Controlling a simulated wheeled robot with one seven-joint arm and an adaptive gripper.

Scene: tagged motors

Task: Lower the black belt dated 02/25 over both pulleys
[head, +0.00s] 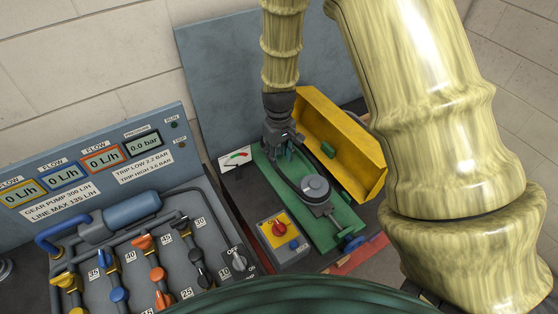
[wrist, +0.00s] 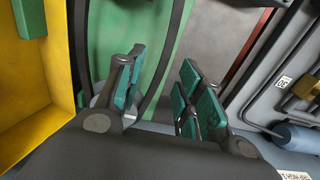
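The black belt (head: 286,178) is a loop on the green base plate (head: 345,216). It runs around the grey front pulley (head: 315,185) and back under my gripper (head: 277,150). I cannot tell how deep it sits on that pulley. In the wrist view a dark belt strand (wrist: 166,55) passes through the gap between the teal pads of my gripper (wrist: 160,65). The fingers stand apart and appear not to pinch it. A pale round part, perhaps the rear pulley, is mostly hidden behind the left finger. The date 02/25 is not readable.
A yellow guard (head: 345,150) stands open along the right of the green plate. A switch box with a red knob (head: 280,229) is at the front left. A blue handwheel (head: 354,243) sits at the plate's front. A panel of pipes and valves (head: 140,255) fills the left.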

